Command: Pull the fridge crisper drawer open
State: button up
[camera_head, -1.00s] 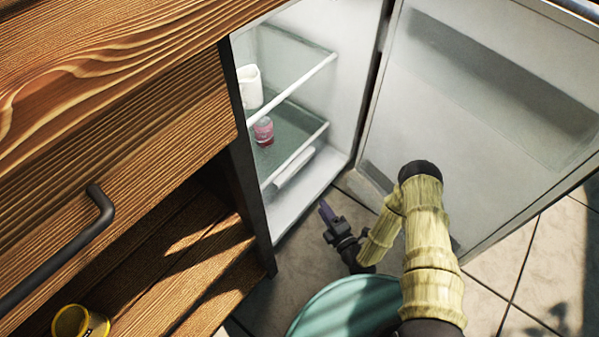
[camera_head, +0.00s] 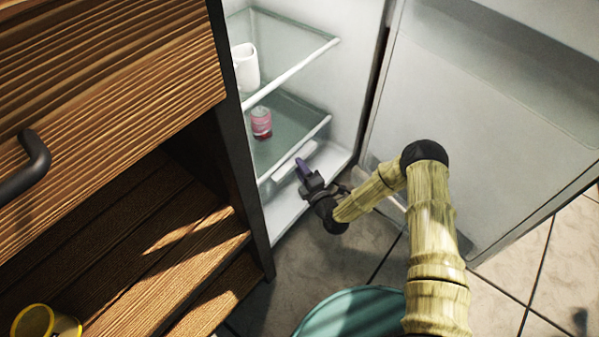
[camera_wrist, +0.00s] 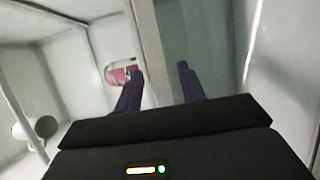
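The fridge (camera_head: 345,90) stands open. Its crisper drawer is low down, under the lower glass shelf, with a pale bar-like handle (camera_head: 293,160) on its front. My gripper (camera_head: 303,166) is at the fridge opening, just in front of this handle and partly covering its right end. In the wrist view my gripper (camera_wrist: 158,80) shows two purple fingers standing apart, with nothing clamped between them. A pale strip (camera_wrist: 150,50) runs up between the fingertips; I cannot tell whether it is the handle or a shelf edge, or whether the fingers touch it.
A pink jar (camera_head: 261,123) stands on the lower shelf and a white mug (camera_head: 246,68) on the upper one. The open fridge door (camera_head: 470,120) is at right. A wooden cabinet (camera_head: 100,80) is at left, with a yellow container (camera_head: 45,322) low down. Tiled floor lies in front.

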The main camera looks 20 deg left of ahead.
jog(key=shift+w+a, duration=0.4)
jog(key=shift+c, duration=0.2)
grip_shut()
jog(key=shift+s, duration=0.1)
